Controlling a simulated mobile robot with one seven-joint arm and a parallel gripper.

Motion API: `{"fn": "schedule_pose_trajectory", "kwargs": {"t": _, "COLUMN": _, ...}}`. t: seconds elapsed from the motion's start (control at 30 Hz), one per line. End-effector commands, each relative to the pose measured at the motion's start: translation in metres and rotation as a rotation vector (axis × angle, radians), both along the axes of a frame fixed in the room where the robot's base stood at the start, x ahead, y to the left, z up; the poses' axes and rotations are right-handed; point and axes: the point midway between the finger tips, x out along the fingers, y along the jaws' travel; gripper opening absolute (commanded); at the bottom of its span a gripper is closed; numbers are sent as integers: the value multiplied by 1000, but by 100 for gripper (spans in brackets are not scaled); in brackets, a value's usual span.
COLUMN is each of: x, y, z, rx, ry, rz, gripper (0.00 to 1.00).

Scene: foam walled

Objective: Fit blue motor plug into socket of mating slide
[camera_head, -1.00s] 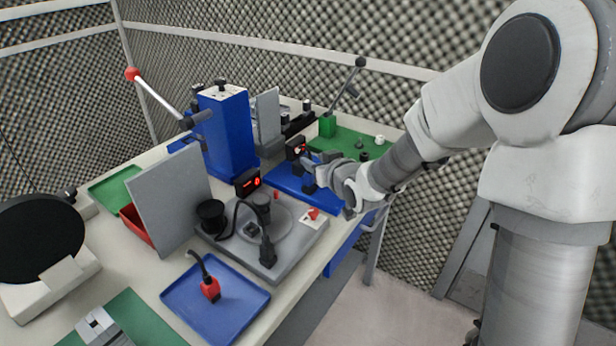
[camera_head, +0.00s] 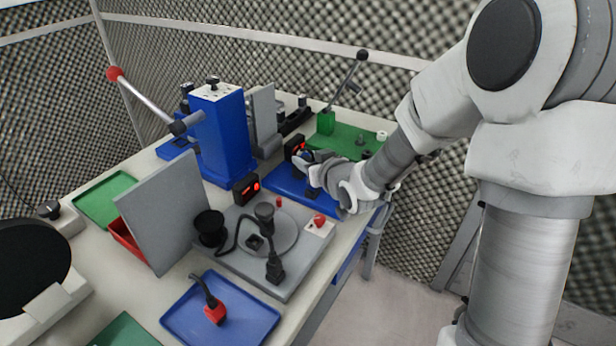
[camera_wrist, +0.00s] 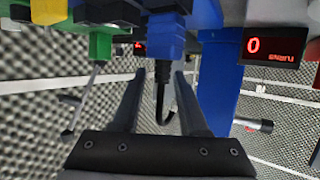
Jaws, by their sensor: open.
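The blue motor plug (camera_wrist: 165,38) is in the upper middle of the wrist view, with its black cable (camera_wrist: 162,88) running back between my fingers and looping to the right. My gripper (camera_wrist: 158,76) is open, with one finger on each side of the cable; the plug's body lies beyond the fingertips. In the head view my gripper (camera_head: 314,168) is over the blue base plate (camera_head: 285,180) at the back right of the bench, and it hides most of what is there. I cannot make out the mating slide's socket.
A small red-lit display (camera_head: 295,147) stands close beside my gripper. A blue press column (camera_head: 222,130) is to the left, a green fixture (camera_head: 327,122) behind. A grey station (camera_head: 290,272) and a blue tray (camera_head: 255,325) holding a red plug (camera_head: 215,313) are in front.

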Motion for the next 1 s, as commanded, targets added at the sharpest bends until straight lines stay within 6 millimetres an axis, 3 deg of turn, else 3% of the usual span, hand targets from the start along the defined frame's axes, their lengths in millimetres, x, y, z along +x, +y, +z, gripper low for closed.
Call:
{"fn": "schedule_pose_trajectory", "kwargs": {"t": 0.3, "x": -1, "y": -1, "z": -1, "rx": 0, "ry": 0, "rz": 0, "gripper": 43}}
{"fn": "schedule_pose_trajectory", "kwargs": {"t": 0.57, "x": -1, "y": -1, "z": -1, "rx": -1, "ry": 0, "rz": 0, "gripper": 0}}
{"fn": "schedule_pose_trajectory", "kwargs": {"t": 1.0, "x": -1, "y": -1, "z": -1, "rx": 0, "ry": -1, "rz": 0, "gripper": 0}}
